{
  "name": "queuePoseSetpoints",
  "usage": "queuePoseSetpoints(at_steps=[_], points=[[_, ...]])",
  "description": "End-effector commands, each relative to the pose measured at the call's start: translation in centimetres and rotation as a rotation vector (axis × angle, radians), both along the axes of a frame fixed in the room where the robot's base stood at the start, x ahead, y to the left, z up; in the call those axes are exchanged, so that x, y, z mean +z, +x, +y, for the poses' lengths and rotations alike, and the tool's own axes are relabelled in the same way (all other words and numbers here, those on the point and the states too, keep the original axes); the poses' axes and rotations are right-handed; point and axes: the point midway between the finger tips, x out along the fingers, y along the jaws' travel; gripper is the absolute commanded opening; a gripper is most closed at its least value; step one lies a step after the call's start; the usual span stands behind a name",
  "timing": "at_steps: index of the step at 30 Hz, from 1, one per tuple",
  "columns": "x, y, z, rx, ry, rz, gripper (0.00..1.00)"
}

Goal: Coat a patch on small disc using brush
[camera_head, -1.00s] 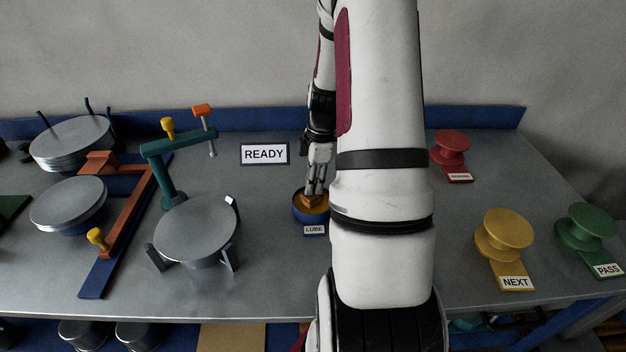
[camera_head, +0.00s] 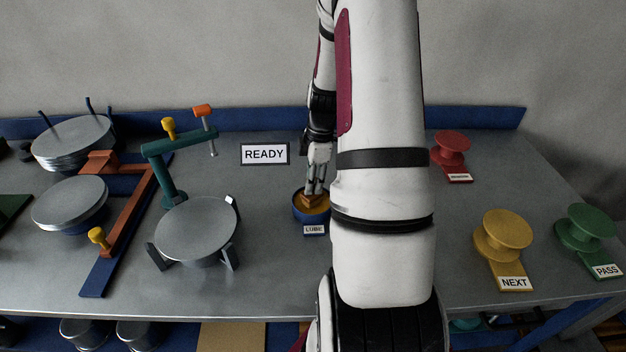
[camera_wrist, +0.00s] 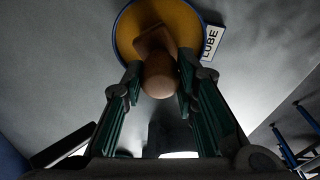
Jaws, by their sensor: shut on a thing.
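My gripper (camera_head: 315,186) is shut on the brush (camera_head: 309,201), which is brown with a rounded handle. In the wrist view the brush (camera_wrist: 160,82) sits between the two fingertips of my gripper (camera_wrist: 160,76). Its head is over or in the blue-rimmed pot (camera_head: 298,213) labelled LUBE, which has a yellow-orange inside. The pot's rim (camera_wrist: 116,34) also shows in the wrist view. Whether the bristles touch the lube is hidden. A grey disc (camera_head: 196,228) rests on a dark clawed stand. Another grey disc (camera_head: 68,201) sits on a blue base at left and looks smaller.
Grey discs are stacked (camera_head: 72,140) at back left. An orange frame (camera_head: 132,203) and a teal arm (camera_head: 168,172) stand near the discs. Red (camera_head: 451,145), yellow (camera_head: 503,232) and green (camera_head: 586,224) knobs are at right. Bench between clawed stand and pot is clear.

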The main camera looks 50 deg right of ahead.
Motion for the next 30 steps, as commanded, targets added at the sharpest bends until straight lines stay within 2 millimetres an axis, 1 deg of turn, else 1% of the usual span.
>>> queuePoseSetpoints(at_steps=[1,3,21,25,30], points=[[0.6,-0.1,0.0,0.002,-0.001,-0.002,0.05],[1.2,-0.2,-0.1,0.002,-0.002,-0.003,0.05],[5.6,-0.1,-0.1,0.002,-0.004,-0.005,0.05],[6.4,0.0,-0.1,0.001,-0.003,-0.004,0.05],[6.8,0.0,-0.1,0.001,-0.003,-0.004,0.05]])
